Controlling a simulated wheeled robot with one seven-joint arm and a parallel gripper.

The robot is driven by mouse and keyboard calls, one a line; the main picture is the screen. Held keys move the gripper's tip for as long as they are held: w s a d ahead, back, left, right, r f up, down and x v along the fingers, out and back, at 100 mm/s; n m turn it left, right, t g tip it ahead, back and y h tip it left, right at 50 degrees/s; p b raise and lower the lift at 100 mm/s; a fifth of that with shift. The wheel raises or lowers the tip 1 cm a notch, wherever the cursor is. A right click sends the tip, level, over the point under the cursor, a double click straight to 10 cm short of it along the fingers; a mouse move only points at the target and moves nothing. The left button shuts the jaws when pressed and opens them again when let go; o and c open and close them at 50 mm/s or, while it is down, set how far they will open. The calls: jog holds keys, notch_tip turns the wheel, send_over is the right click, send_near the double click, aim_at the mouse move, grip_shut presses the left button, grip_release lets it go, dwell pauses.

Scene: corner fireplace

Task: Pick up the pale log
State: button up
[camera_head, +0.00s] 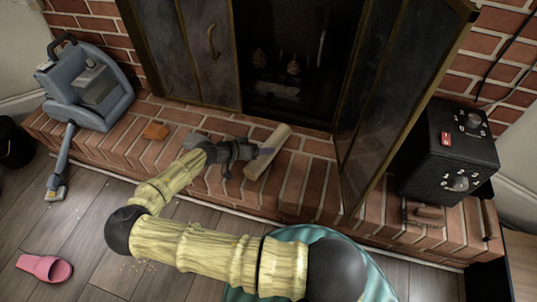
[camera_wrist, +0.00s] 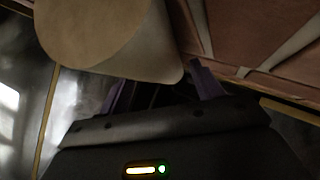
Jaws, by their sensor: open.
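The pale log (camera_head: 284,133) lies on the brick hearth in front of the fireplace opening, slanting from upper right to lower left. In the wrist view the log (camera_wrist: 110,32) is large and close at the upper left, with its round cut end facing the camera. My gripper (camera_head: 264,152) reaches in from the left and its tips are at the log's left side. In the wrist view my gripper's two purple fingers (camera_wrist: 160,88) are spread apart, with the log just beyond and over the left finger. Whether they touch the log I cannot tell.
The fireplace's left door (camera_head: 185,50) and right door (camera_head: 400,85) flank the dark opening. A black box with knobs (camera_head: 447,150) stands at the right. A grey-blue vacuum cleaner (camera_head: 85,85) and a small orange block (camera_head: 156,131) are at the left. A pink slipper (camera_head: 45,267) lies on the floor.

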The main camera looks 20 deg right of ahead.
jog(key=shift+x, duration=1.05)
jog(key=c, duration=1.1)
jog(key=shift+r, duration=0.45)
jog(key=shift+c, duration=1.4)
notch_tip(320, 180, up, 9)
jog(key=p, duration=0.5)
jog(key=shift+r, duration=0.1)
grip_shut()
